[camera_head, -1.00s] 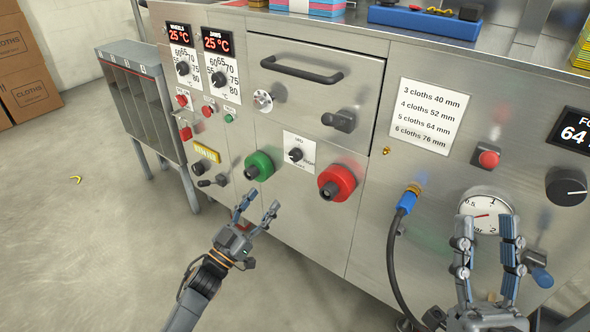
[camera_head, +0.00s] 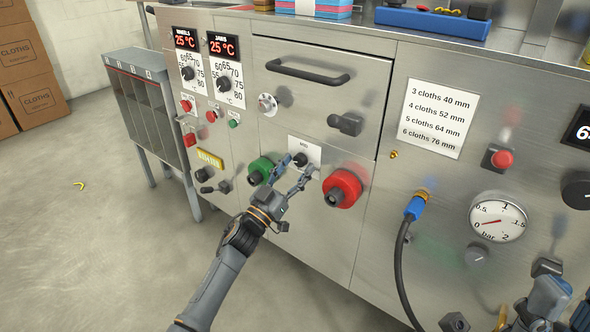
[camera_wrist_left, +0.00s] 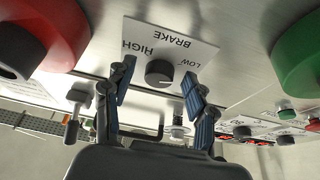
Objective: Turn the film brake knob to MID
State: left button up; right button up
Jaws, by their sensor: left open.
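The film brake knob (camera_head: 300,160) is a small black dial on a white plate (camera_head: 311,151) between a green knob and a red knob. In the left wrist view the knob (camera_wrist_left: 159,73) shows upside down, with BRAKE, HIGH and LOW legible on its plate (camera_wrist_left: 185,45). I cannot tell its setting. My left gripper (camera_head: 297,168) is open just in front of the plate. In the left wrist view its fingers (camera_wrist_left: 158,84) stand either side of the knob, with gaps on both sides. My right gripper (camera_head: 563,303) is partly cut off at the lower right, its visible finger parts apart.
The green knob (camera_head: 261,168) and large red knob (camera_head: 343,187) stick out close beside the left fingers. A drawer handle (camera_head: 306,72) and black latch (camera_head: 345,124) are above. A hose with a blue fitting (camera_head: 415,207) and a pressure gauge (camera_head: 497,222) are to the right.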

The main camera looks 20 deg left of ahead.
pick_arm(q)
jog(key=c, duration=1.2)
jog(key=shift+o, duration=0.2)
jog(key=shift+m, duration=0.4)
